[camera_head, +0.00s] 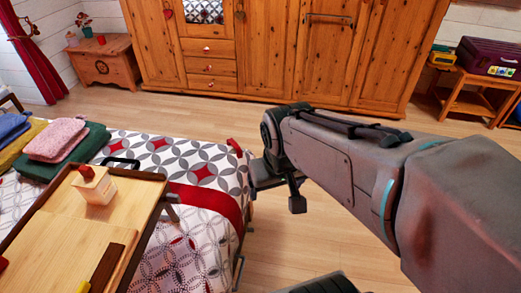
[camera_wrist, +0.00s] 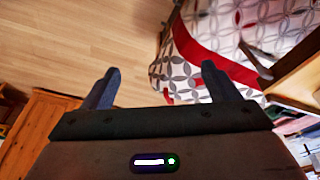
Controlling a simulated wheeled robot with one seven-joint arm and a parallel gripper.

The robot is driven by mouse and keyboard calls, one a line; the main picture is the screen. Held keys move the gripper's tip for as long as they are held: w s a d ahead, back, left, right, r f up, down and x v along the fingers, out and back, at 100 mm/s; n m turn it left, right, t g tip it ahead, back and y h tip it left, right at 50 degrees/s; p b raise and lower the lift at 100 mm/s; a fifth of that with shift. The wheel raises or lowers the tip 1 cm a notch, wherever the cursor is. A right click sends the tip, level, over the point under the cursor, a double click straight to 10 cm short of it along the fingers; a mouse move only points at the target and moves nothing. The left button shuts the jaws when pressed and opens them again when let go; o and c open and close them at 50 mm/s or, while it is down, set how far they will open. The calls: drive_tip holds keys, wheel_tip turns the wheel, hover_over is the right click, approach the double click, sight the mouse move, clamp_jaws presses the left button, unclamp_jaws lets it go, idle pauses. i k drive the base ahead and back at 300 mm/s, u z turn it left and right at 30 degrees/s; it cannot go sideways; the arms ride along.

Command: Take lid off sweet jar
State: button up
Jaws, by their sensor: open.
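A small pale jar (camera_head: 95,191) with a red top (camera_head: 86,171) stands upright on a wooden tray table (camera_head: 62,228) over the bed, at the left of the head view. It seems to be the sweet jar; its contents are too small to tell. My gripper (camera_wrist: 160,84) shows in the wrist view with its two fingers wide apart and nothing between them. The jar does not show clearly in the wrist view.
The bed (camera_head: 215,180) has a grey, white and red patterned cover, with folded towels (camera_head: 60,140) at the left. A dark brown bar (camera_head: 107,266) lies on the tray table. Wooden wardrobes (camera_head: 260,50) line the back. The wooden floor (camera_head: 300,235) beside the bed is clear.

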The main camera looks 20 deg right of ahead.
sight(90, 177)
drive_tip(key=z, duration=0.05)
drive_tip(key=k, duration=1)
drive_tip(key=z, duration=0.85)
drive_tip(key=i, duration=0.7)
drive_tip(key=u, duration=2.2)
drive_tip(key=i, duration=0.45)
drive_tip(key=u, duration=0.1)
